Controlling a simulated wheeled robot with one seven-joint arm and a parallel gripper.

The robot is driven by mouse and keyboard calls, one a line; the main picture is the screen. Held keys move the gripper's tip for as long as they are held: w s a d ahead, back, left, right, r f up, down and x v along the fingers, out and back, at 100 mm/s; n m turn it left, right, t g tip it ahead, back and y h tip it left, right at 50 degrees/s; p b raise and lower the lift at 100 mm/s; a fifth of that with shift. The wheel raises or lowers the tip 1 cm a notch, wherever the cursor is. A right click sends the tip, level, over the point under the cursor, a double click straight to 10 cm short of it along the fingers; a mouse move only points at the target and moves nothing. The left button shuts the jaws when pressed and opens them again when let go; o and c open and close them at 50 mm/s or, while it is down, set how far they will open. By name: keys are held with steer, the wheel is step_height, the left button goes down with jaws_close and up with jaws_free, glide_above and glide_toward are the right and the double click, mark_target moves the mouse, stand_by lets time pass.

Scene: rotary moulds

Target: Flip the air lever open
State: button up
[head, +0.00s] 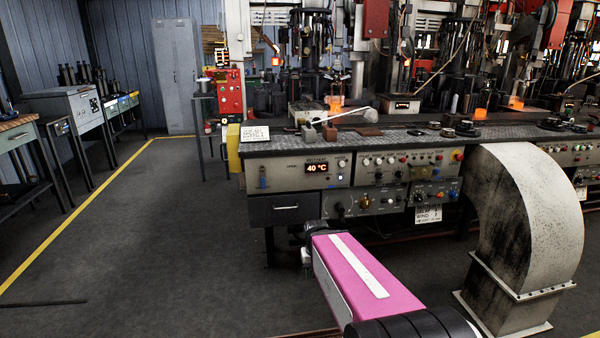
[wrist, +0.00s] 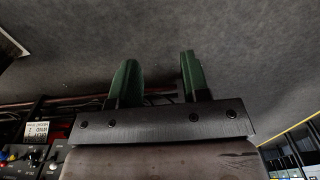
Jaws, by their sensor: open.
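I cannot tell for sure which fitting is the air lever. The control panel (head: 400,160) along the bench front carries several small knobs and switches. A small blue fitting (head: 262,176) sits on its left part, and a brass-coloured fitting (head: 340,211) sits lower down. My gripper (wrist: 157,75) is open in the wrist view, with two green fingers apart and nothing between them. Dark floor lies beyond the fingers. In the head view my pink arm reaches toward the panel, and its end is low in front of it; the fingers are not clear there.
A large grey curved duct (head: 525,230) stands on the floor to the right. A drawer (head: 285,208) is under the panel's left end. Glowing hot pieces (head: 334,103) are on the machines behind the bench (head: 300,145). The floor (head: 150,250) to the left is mostly free.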

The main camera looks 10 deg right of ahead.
steer(key=c, duration=0.5)
steer(key=shift+w+a, duration=0.1)
steer(key=shift+w, duration=0.2)
jaws_close()
steer(key=w+a+r+n+t+h, duration=0.25)
steer(key=w+a+h, duration=0.25)
steer(key=w, duration=0.4)
steer(key=w+a+r+n+t+h, duration=0.25)
steer(key=w+a+h, duration=0.2)
steer(key=w, duration=0.35)
steer(key=w+a+r+n+t+h, duration=0.1)
steer(key=w+a+r+t, duration=0.1)
steer(key=a, duration=0.4)
steer(key=w+a+r+n+t+h, duration=0.1)
steer(key=w+a+r+t, duration=0.2)
steer(key=a+r, duration=0.3)
steer(key=w+a+r+n+t+h, duration=0.1)
steer(key=w+a+r, duration=0.3)
steer(key=a, duration=0.4)
steer(key=shift+a+r+n+t, duration=0.15)
steer(key=shift+r+n+t, duration=0.35)
steer(key=shift+t, duration=0.4)
